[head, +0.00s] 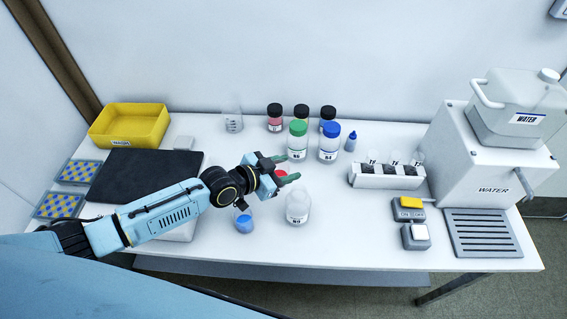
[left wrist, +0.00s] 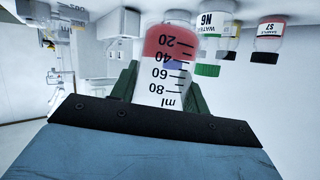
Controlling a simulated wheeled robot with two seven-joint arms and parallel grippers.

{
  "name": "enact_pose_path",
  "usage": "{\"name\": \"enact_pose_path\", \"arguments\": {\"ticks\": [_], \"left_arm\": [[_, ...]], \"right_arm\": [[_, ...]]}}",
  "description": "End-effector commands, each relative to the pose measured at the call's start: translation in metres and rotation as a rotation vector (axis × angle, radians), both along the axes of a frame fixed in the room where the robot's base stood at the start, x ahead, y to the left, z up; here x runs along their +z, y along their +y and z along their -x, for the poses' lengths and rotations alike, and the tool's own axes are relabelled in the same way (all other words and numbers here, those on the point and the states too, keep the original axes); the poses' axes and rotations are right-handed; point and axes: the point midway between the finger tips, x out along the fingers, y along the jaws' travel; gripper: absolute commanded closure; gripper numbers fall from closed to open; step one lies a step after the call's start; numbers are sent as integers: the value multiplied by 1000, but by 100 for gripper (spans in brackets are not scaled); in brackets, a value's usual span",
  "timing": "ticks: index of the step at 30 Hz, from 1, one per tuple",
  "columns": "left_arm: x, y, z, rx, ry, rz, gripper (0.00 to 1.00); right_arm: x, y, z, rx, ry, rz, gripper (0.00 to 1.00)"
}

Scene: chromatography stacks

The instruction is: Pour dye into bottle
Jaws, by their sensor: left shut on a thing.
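My left gripper (head: 287,171) is shut on a clear graduated beaker (left wrist: 165,75) with red liquid in it. In the left wrist view the beaker sits between the green fingers with its printed scale upside down, and the red lies at its 20 mark end. In the head view only a red patch shows between the fingers. A clear open-looking bottle with a white label (head: 298,208) stands just in front of the gripper. A beaker of blue liquid (head: 244,223) stands to its left. My right gripper is not in view.
Behind stand a green-capped bottle (head: 298,142), a blue-capped bottle (head: 329,143) and several black-capped bottles. An empty beaker (head: 233,120), yellow tray (head: 130,125) and black mat (head: 147,178) are left. A white rack (head: 388,180) and water dispenser (head: 480,160) are right.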

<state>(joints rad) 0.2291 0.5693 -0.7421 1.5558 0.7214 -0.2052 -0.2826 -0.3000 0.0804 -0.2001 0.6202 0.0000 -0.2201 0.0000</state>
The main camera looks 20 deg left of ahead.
Motion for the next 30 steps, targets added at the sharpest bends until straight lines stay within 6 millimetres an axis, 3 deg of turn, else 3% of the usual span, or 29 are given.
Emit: {"name": "enact_pose_path", "arguments": {"ticks": [30], "left_arm": [[35, -11, 7, 1, -97, -154, 78]], "right_arm": [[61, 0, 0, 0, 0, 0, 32]]}}
